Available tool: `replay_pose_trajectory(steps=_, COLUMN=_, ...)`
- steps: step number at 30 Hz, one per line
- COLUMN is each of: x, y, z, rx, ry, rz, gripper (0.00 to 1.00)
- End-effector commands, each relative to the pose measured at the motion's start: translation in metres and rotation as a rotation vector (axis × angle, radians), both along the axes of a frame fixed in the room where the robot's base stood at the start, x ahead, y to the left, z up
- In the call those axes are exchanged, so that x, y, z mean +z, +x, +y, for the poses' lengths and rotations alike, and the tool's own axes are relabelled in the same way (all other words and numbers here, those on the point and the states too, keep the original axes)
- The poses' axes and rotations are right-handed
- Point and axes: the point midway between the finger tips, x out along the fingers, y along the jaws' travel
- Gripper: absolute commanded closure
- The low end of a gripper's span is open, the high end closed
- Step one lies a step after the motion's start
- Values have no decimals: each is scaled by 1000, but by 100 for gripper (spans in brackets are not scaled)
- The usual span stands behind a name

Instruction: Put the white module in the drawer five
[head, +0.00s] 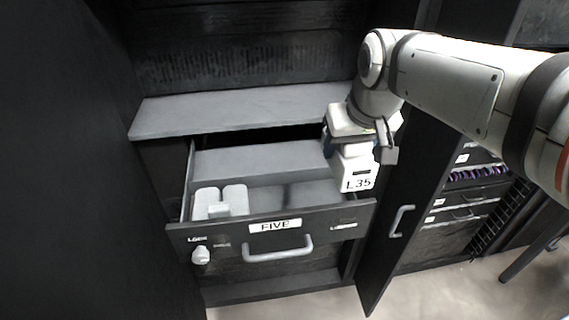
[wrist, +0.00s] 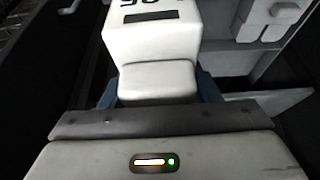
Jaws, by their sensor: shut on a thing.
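The white module (head: 355,168), marked "L35", is held in my gripper (head: 352,142) over the right end of the open drawer five (head: 280,222). In the wrist view the module (wrist: 152,42) fills the top middle, with the blue finger pads on both sides of its narrower end. My gripper is shut on it. The drawer is pulled out, and its front has a "FIVE" label and a grey handle. Whether the module's bottom touches the drawer is hard to tell.
Pale grey blocks (head: 220,201) sit in the drawer's left part; its middle is clear. A grey shelf (head: 245,108) lies above and behind the drawer. An open cabinet door (head: 385,225) with a handle stands close on the right. A knob (head: 200,255) juts from the drawer front.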

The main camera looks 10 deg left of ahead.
Motion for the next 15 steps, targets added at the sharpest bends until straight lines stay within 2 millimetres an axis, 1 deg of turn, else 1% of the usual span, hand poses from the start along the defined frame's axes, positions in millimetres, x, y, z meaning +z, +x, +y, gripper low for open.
replay_pose_trajectory(steps=2, x=0, y=1, z=-2, rx=-7, ry=0, rz=-1, gripper=72)
replay_pose_trajectory(steps=5, x=-9, y=7, z=-2, rx=-12, ry=0, rz=1, gripper=72)
replay_pose_trajectory(steps=8, x=-34, y=22, z=6, rx=-15, ry=-2, rz=6, gripper=72)
replay_pose_trajectory(steps=9, x=-46, y=30, z=11, rx=-16, ry=-2, rz=7, gripper=72)
replay_pose_trajectory(steps=12, x=-75, y=48, z=22, rx=-19, ry=-4, rz=6, gripper=72)
replay_pose_trajectory(steps=15, x=-96, y=61, z=31, rx=-21, ry=-2, rz=4, gripper=72)
